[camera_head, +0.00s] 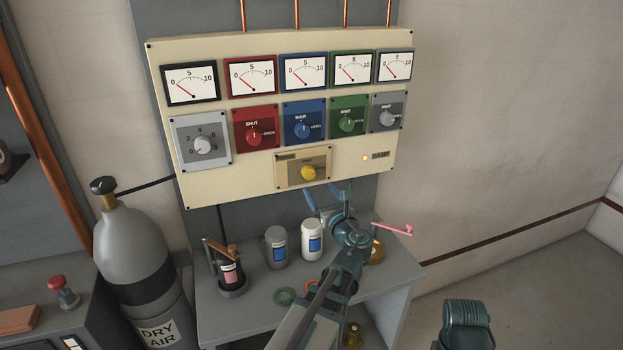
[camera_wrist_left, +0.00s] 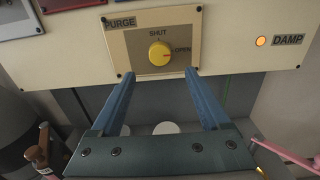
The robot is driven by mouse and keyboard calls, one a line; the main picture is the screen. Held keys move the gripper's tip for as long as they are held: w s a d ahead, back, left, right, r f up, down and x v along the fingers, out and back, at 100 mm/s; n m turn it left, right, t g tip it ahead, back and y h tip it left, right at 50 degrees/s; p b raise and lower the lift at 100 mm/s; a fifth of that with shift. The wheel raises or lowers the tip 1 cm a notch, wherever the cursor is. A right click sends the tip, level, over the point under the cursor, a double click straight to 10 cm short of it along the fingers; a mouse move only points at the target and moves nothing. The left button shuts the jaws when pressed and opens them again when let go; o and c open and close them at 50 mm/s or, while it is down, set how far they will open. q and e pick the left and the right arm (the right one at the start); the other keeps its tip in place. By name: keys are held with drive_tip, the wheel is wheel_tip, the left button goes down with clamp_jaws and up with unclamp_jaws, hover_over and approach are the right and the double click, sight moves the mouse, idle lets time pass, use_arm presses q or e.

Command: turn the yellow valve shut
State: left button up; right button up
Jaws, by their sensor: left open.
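The yellow valve (camera_head: 308,173) is a round knob on a beige plate low on the cream panel. In the left wrist view the yellow knob (camera_wrist_left: 159,54) sits under the label PURGE, with SHUT above it and OPEN to its right. My left gripper (camera_head: 323,188) is below and slightly right of the knob in the head view. In the left wrist view its blue fingers (camera_wrist_left: 160,73) are spread apart and empty, with the tips just below the knob, apart from it.
The cream panel (camera_head: 166,118) carries several gauges and coloured knobs above the valve. A lit DAMP lamp (camera_head: 365,157) is to the right. Below, a grey bench (camera_head: 216,318) holds a white jar (camera_head: 312,240), a grey jar (camera_head: 276,247) and rings. A gas cylinder (camera_head: 137,246) stands left.

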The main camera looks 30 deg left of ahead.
sight(310, 176)
use_arm(q)
drive_tip(key=x, duration=0.8)
drive_tip(key=shift+w+a, duration=0.1)
drive_tip(key=shift+c, duration=0.2)
clamp_jaws()
